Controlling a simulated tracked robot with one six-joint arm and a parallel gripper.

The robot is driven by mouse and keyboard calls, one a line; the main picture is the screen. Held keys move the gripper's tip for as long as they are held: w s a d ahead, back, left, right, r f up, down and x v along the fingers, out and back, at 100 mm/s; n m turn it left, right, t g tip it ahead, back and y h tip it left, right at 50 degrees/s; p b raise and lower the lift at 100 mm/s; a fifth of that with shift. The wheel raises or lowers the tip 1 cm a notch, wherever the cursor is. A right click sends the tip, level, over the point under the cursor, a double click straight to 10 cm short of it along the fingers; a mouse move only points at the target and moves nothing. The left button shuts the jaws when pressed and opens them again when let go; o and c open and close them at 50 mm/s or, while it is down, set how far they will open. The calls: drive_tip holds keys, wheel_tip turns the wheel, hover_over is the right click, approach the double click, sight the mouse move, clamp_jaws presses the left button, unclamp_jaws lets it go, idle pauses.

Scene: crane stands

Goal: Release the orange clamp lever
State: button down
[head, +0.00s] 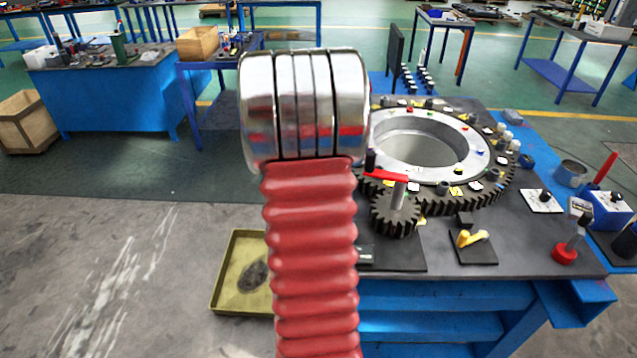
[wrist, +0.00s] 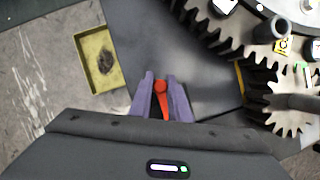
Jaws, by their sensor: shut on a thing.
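In the wrist view, my gripper (wrist: 161,78) has its two purple fingers closed on either side of the orange clamp lever (wrist: 161,92). The lever's round end sits between the fingertips and its narrow bar runs back towards the palm. The lever's far end and its clamp base are hidden by the gripper. In the head view my red ribbed arm blocks the sight of both gripper and lever.
A large gear ring (head: 487,187) and a small pinion (head: 395,215) with a red crank (head: 385,175) stand close by on the dark bench top (head: 535,255). An olive tray (head: 228,290) lies at lower left.

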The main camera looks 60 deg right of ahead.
drive_tip(key=shift+s, duration=0.1)
drive_tip(key=c, duration=1.7)
unclamp_jaws()
drive_tip(key=shift+o, duration=0.2)
drive_tip(key=v, duration=1.3)
drive_tip(key=shift+r, duration=0.3)
drive_tip(key=shift+a, duration=0.1)
